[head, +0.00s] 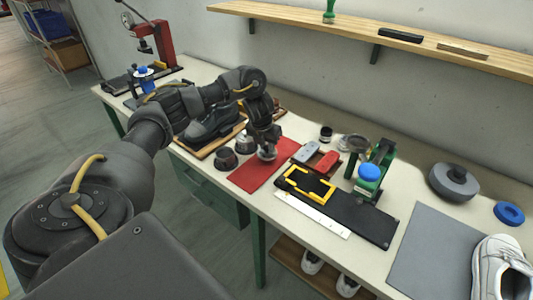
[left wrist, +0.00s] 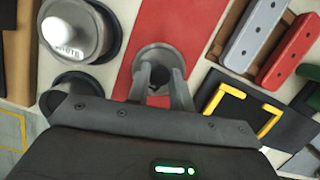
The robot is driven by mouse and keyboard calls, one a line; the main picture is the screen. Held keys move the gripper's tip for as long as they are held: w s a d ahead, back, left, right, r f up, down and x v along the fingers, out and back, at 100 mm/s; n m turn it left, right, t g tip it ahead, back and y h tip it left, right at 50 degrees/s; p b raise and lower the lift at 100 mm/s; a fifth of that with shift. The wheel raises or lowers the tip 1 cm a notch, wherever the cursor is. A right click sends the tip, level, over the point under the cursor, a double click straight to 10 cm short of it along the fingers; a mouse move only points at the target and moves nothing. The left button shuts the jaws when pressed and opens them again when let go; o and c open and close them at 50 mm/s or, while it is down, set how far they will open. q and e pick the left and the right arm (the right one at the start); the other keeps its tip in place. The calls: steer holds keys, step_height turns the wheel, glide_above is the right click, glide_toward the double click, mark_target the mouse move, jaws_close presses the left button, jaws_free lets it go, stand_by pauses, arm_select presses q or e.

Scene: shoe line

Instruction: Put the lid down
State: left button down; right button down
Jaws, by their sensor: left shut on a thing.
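My left gripper (head: 265,143) is shut on the grey round lid (head: 267,154), with its fingers pointing down. The lid is over the red mat (head: 254,180); I cannot tell whether it touches the mat. In the left wrist view the lid (left wrist: 160,52) shows as a grey disc at the fingertips (left wrist: 161,78), partly hidden by them. Two dark round pots stand left of the mat: a nearer one (head: 227,158) and a farther one (head: 245,145). My right gripper is not in view.
A grey block (head: 306,151) and a red block (head: 327,161) lie right of the mat. A black board (head: 365,217) with a yellow-framed pad, a green press (head: 380,160) and a white ruler (head: 310,214) lie nearer. A dark shoe (head: 210,124) stands behind the pots. The mat's near end is clear.

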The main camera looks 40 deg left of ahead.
mark_target(266, 148)
arm_select(q)
step_height(266, 148, down, 3)
steer(key=shift+r+b, duration=0.1)
steer(key=shift+b, duration=0.25)
steer(key=shift+a+f, duration=0.1)
steer(key=shift+f, duration=0.2)
steer(key=c, duration=1.2)
jaws_free()
steer(key=shift+f, duration=0.1)
steer(key=shift+c, duration=0.2)
